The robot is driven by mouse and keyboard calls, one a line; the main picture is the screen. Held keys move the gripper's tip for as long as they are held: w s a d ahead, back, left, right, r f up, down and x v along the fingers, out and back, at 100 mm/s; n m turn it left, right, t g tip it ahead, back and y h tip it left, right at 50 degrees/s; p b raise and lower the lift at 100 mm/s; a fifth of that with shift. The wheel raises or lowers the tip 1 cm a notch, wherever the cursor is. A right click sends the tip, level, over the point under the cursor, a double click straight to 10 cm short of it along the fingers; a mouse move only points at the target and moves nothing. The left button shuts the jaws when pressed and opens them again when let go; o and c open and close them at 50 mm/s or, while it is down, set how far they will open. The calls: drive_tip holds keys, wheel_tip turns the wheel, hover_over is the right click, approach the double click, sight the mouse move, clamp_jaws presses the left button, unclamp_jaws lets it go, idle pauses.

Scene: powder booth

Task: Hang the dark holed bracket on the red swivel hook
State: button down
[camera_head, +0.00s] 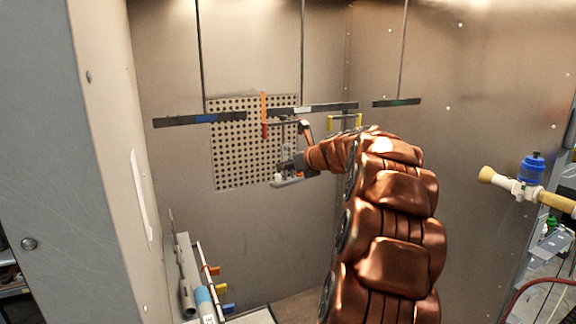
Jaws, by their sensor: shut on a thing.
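The red swivel hook (265,130) hangs below an orange upright piece near the left end of the middle hanging bar, in front of the perforated panel. My gripper (287,165) is at the end of the copper-coloured arm, below and a little right of the red hook. It is shut on a small greyish part, which I take to be the dark holed bracket (289,136); it stands up from the jaws close to the right of the hook. Its holes are too small to make out. I cannot tell whether bracket and hook touch. My arm covers part of the area on the right.
A yellow hook (331,123) hangs right of the red one. The perforated panel (230,160) stands behind. A rack with coloured clips (211,270) is lower left.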

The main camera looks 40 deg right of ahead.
drive_tip(key=c, duration=0.7)
unclamp_jaws()
drive_tip(key=v, duration=1.2)
drive_tip(key=shift+r, duration=0.1)
drive_tip(key=shift+w+a, duration=0.1)
drive_tip(key=shift+a, duration=0.05)
